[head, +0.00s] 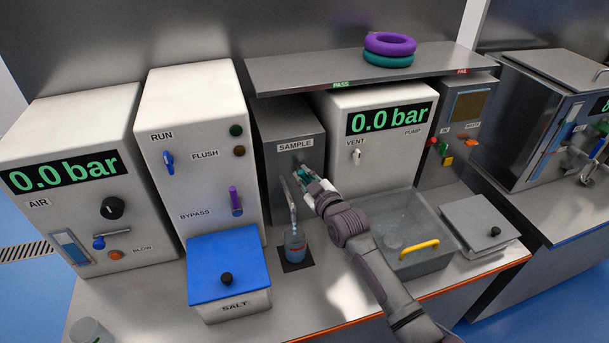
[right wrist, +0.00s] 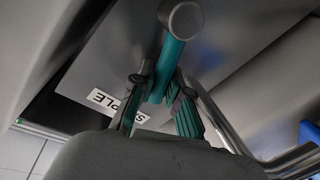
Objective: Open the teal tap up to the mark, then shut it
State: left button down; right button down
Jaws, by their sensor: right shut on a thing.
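The teal tap (head: 301,172) is on the grey SAMPLE box (head: 284,128). In the right wrist view its teal lever (right wrist: 168,65) runs between my finger pads, with a round grey end above them. My right gripper (head: 309,184) is shut on this lever; it also shows in the right wrist view (right wrist: 160,88). A bent metal spout (head: 288,200) comes down beside it to a clear bottle (head: 295,246) on a dark pad. The bottle has a bluish tint and a small reddish marking; its liquid level is too small to tell. My left gripper is not in view.
A blue-lidded SALT box (head: 228,265) stands left of the bottle. A grey tub with a yellow handle (head: 419,245) stands right, partly behind my right arm. A shelf (head: 300,76) with purple and teal rings overhangs the boxes. The counter's front is mostly clear.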

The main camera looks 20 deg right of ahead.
jog(key=c, duration=1.1)
grip_release()
jog(key=shift+c, duration=0.2)
jog(key=v, duration=1.2)
jog(key=shift+f, duration=0.1)
